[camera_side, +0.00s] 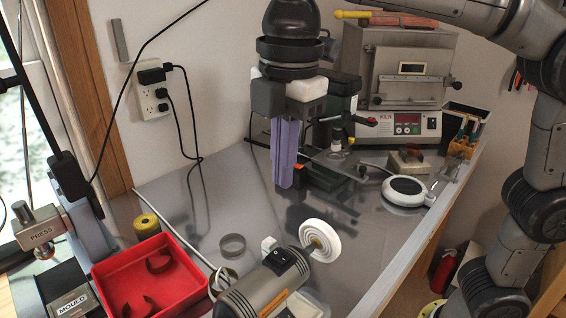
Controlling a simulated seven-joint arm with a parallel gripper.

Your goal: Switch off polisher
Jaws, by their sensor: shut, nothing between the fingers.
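The polisher (265,287) lies at the front of the metal bench. It has a grey ribbed body and a white layered buffing wheel (321,240) at its upper right end. A black switch (279,259) sits on top of its body; I cannot tell which way it is set. My gripper (286,186) points down above the bench, behind and above the polisher. Its purple fingers are shut with nothing between them, and it is apart from the polisher.
A red tray (150,284) with dark curved pieces stands left of the polisher. A kiln (402,75) stands at the back, with a round white device (404,190) in front. The press (42,228) is at the left. Bare bench lies between gripper and polisher.

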